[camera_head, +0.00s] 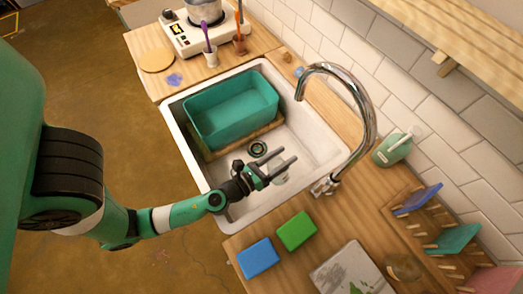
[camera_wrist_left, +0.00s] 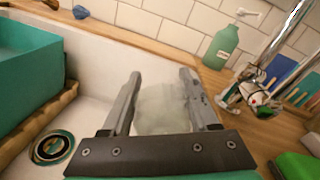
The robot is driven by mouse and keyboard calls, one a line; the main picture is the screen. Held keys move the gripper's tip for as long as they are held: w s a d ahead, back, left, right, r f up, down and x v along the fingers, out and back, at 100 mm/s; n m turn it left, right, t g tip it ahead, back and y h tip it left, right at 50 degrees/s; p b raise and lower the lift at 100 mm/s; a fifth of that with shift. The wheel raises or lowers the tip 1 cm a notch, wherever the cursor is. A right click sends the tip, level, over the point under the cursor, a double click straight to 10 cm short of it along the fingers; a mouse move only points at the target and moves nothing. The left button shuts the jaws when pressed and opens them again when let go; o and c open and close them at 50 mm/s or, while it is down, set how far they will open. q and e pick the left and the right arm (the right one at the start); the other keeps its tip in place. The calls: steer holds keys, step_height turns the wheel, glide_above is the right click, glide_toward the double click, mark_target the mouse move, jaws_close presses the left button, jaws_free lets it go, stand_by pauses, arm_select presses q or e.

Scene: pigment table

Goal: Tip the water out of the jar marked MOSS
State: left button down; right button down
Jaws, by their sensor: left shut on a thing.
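My left gripper (camera_head: 283,164) reaches in from the left over the sink basin. It is shut on a clear glass jar (camera_wrist_left: 160,108), which shows between the two fingers in the left wrist view. The jar shows only faintly in the head view (camera_head: 279,177), below the fingers and over the white basin. I cannot read a MOSS marking on it. How far it is tilted and whether it holds water are hard to tell. The white sink (camera_head: 312,150) has a round drain (camera_head: 257,148), which also shows in the left wrist view (camera_wrist_left: 52,147). My right gripper is not in view.
A teal tub (camera_head: 232,108) fills the sink's far left part. A chrome tap (camera_head: 366,110) arches over the right side. A green soap bottle (camera_head: 393,149) stands behind it. Blue (camera_head: 258,257) and green (camera_head: 297,230) blocks lie on the near counter. A glass vessel (camera_head: 403,268) stands farther right.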

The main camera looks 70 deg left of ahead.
arm_select(q)
steer(key=shift+s+a+f+n+h+p, duration=0.15)
steer(key=shift+a+n+p, duration=0.45)
steer(key=shift+n, duration=1.05)
steer(key=shift+s+a+f+n+h+p, duration=0.1)
steer(key=shift+s+a+n+h+p, duration=0.15)
steer(key=shift+a+n, duration=1.1)
steer(key=shift+s+a+f+n+h+p, duration=0.15)
steer(key=shift+a+n+p, duration=0.25)
steer(key=shift+n, duration=1.6)
steer(key=shift+s+a+f, duration=0.1)
steer(key=shift+a, duration=0.05)
steer(key=n+p, duration=0.2)
steer(key=n, duration=0.1)
steer(key=shift+s+a, duration=0.1)
steer(key=shift+a, duration=0.2)
steer(key=shift+a+n+h+p, duration=0.15)
steer(key=shift+n+h+p, duration=0.1)
steer(key=shift+n+p, duration=0.55)
